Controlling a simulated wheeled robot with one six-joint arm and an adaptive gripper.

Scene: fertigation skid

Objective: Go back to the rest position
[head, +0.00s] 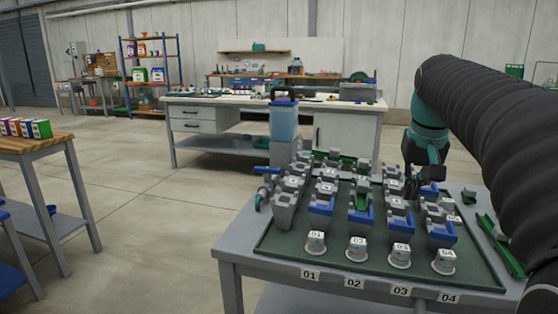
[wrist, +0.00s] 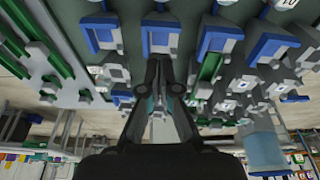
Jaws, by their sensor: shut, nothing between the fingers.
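My gripper (wrist: 160,75) is shut and holds nothing. In the head view my gripper (head: 413,190) points down at the right rear of the skid, close to the grey and blue blocks there. The skid (head: 262,243) is a dark green board on a grey table, with rows of grey valve-like blocks and blue parts. The wrist view looks across the same blocks, upside down, with blue-and-grey units (wrist: 160,38) above the fingers. I cannot tell whether the fingertips touch any block.
Numbered white knobs (head: 316,242) stand along the front edge. A blue-filled tank (head: 284,120) rises behind the skid. Green channels (head: 500,245) lie at the right. A white workbench (head: 345,140) stands behind, and a wooden table (head: 35,145) at the left. Open floor lies between.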

